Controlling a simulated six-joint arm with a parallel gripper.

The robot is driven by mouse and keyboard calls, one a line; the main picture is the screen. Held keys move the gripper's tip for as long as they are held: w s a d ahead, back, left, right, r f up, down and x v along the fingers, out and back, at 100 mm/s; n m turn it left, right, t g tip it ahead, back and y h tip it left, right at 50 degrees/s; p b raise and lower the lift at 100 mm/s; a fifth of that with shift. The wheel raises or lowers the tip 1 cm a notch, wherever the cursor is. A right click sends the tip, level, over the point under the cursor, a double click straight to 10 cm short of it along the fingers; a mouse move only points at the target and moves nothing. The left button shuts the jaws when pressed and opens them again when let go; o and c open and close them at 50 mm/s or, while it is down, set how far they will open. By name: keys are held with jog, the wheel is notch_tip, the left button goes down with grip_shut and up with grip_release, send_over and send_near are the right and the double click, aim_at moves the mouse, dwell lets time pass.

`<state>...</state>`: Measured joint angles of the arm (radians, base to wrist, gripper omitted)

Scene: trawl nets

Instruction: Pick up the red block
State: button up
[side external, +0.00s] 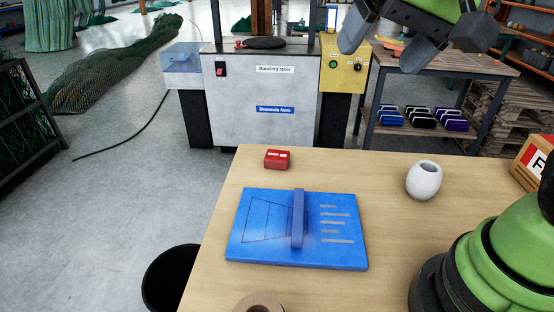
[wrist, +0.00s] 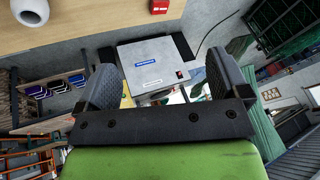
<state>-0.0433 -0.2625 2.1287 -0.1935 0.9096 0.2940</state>
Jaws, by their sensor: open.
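The red block (side external: 277,159) lies on the wooden table near its far left edge, with small white marks on it. In the wrist view the red block (wrist: 160,6) shows at the top edge, partly cut off. My gripper (side external: 383,42) is at the upper right of the side view, raised well above the table and apart from the block. Its two fingers are spread and empty. In the wrist view my gripper (wrist: 160,62) shows with a wide gap between the fingers.
A blue board (side external: 340,255) with a raised bar lies in front of the block. A white vase (side external: 424,180) stands to the right, and a red-and-white box (side external: 532,160) at the right edge. A tape roll (side external: 258,302) is at the front. A banding machine (side external: 262,105) stands behind the table.

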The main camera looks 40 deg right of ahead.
jog(key=w+f+m+g+h, duration=0.15)
jog(key=w+f, duration=0.25)
jog(key=w, duration=0.6)
jog(key=m+g+h, duration=0.1)
jog(key=m+h, duration=0.2)
send_over(275, 159)
jog(key=s+a, duration=0.1)
jog(key=shift+y, duration=0.25)
notch_tip(275, 159, down, 23)
jog(key=shift+s+r, duration=0.15)
jog(key=shift+r, duration=0.05)
jog(key=shift+a+x, duration=0.15)
jog(key=shift+x, duration=1.2)
jog(key=shift+a+x, duration=0.15)
jog(key=shift+x, duration=1.25)
jog(key=shift+s, duration=0.1)
jog(key=c, duration=1)
